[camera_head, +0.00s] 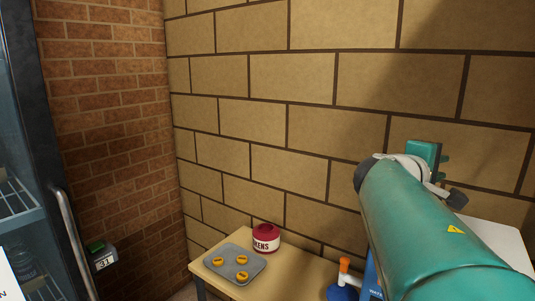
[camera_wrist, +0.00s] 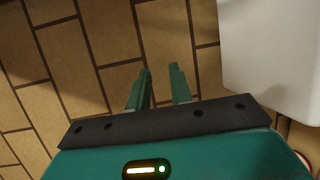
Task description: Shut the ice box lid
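My gripper (camera_wrist: 160,70) is in the wrist view with its two teal fingers apart and nothing between them, in front of the block wall. In the head view my teal arm covers the lower right, and the fingers are not clearly seen. A white, smooth, round-cornered slab (camera_wrist: 270,55) stands right of the fingers in the wrist view, apart from them. A pale panel (camera_head: 500,238), partly behind my arm in the head view, may be the same thing. It may be the ice box lid; the box body and hinge are hidden.
A wooden table (camera_head: 290,278) holds a grey tray (camera_head: 248,256) with several yellow round pieces and a red-and-white tin (camera_head: 266,238). A blue item with an orange top (camera_head: 343,280) and a blue labelled object (camera_head: 371,282) are beside my arm. A glass-fronted cabinet (camera_head: 40,190) stands left.

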